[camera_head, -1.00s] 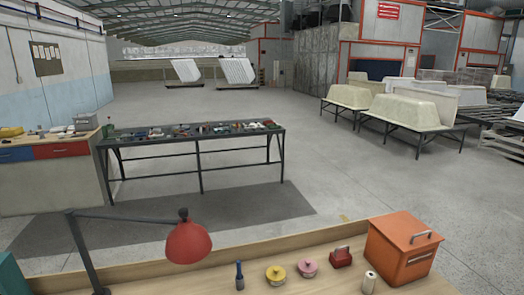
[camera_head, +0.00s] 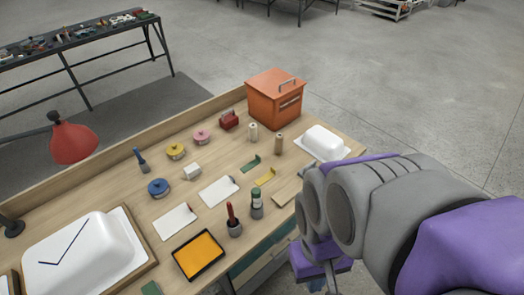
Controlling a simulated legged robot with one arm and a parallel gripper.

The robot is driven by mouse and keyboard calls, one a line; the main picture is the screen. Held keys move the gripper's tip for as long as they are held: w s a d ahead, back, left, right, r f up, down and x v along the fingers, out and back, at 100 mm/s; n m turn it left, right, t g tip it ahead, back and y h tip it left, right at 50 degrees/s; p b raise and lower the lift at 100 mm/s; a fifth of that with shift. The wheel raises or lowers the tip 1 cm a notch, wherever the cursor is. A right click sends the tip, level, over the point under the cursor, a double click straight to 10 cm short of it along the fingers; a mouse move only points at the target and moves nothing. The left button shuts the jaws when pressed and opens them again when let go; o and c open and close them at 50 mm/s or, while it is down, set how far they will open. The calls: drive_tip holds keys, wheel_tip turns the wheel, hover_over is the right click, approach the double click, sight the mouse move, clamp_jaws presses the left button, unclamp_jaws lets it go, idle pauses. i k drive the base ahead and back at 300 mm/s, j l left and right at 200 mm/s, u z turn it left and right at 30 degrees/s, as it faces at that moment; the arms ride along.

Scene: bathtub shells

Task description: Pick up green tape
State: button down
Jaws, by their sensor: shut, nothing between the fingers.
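A small green strip with a raised end (camera_head: 250,163) lies on the wooden workbench (camera_head: 105,192), and it looks like the green tape. It lies just above and left of a similar yellow piece. Another green thing (camera_head: 150,288) shows in part at the bottom edge, and I cannot tell what it is. My purple and grey arm comes in from the right. My gripper (camera_head: 320,265) appears as the purple end below the grey joints, shut and empty, near the bench's front edge. It is apart from the green strip, below and right of it. Its fingertips are not clear.
Round yellow (camera_head: 175,152), pink (camera_head: 201,136) and blue (camera_head: 158,188) things stand left of the strip. An orange box (camera_head: 273,97) is behind it, a white tub model (camera_head: 325,142) right. A red lamp (camera_head: 73,143) stands at left. A tray (camera_head: 198,256) and pen cup (camera_head: 235,228) are in front.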

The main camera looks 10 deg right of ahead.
sight(251, 165)
drive_tip(key=i+l+u, duration=0.15)
drive_tip(key=l+u, duration=0.15)
drive_tip(key=i+l+u, duration=0.1)
drive_tip(key=l+u, duration=0.55)
drive_tip(key=i+l, duration=0.05)
